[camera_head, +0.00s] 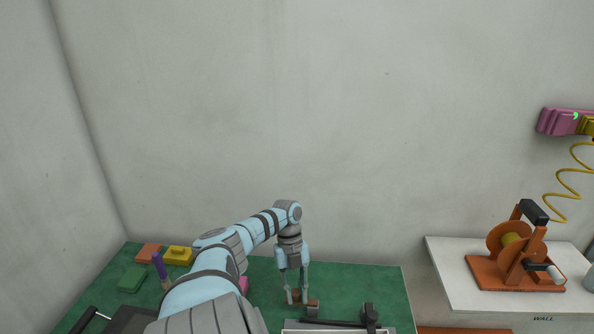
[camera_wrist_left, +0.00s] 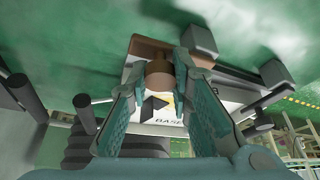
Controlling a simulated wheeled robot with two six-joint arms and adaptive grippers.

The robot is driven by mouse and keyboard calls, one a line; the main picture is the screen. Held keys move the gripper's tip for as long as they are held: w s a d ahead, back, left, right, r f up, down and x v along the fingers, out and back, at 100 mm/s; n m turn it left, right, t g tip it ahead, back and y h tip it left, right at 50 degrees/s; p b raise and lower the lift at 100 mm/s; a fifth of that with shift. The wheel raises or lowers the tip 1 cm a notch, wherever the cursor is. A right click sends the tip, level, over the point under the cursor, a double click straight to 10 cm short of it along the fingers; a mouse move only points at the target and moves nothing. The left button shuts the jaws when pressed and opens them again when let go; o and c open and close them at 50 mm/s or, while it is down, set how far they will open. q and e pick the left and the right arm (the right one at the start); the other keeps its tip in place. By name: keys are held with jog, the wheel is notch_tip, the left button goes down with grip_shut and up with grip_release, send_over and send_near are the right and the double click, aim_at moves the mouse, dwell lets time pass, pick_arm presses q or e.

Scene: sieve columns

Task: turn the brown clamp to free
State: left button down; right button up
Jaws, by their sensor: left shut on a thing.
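The brown clamp (camera_head: 313,303) sits at the back edge of a white-topped device (camera_head: 296,326) on the green table. In the left wrist view, its brown knob (camera_wrist_left: 160,75) and a brown bar behind it show close up. My left gripper (camera_head: 297,299) points down at the clamp. In the left wrist view my left gripper (camera_wrist_left: 161,77) has one finger on each side of the knob and is shut on it. The fingers hide part of the clamp. My right gripper is not in view.
On the green table (camera_head: 345,276), orange, yellow and green blocks (camera_head: 132,278) and a purple-handled tool (camera_head: 159,265) stand at the left. A black post (camera_head: 370,315) rises right of the gripper. A white table (camera_head: 470,285) at the right bears an orange reel device (camera_head: 515,255).

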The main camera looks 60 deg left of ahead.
pick_arm(q)
jog(key=c, duration=1.4)
grip_release()
jog(key=shift+a, duration=0.1)
jog(key=shift+c, duration=0.2)
jog(key=v, duration=1.2)
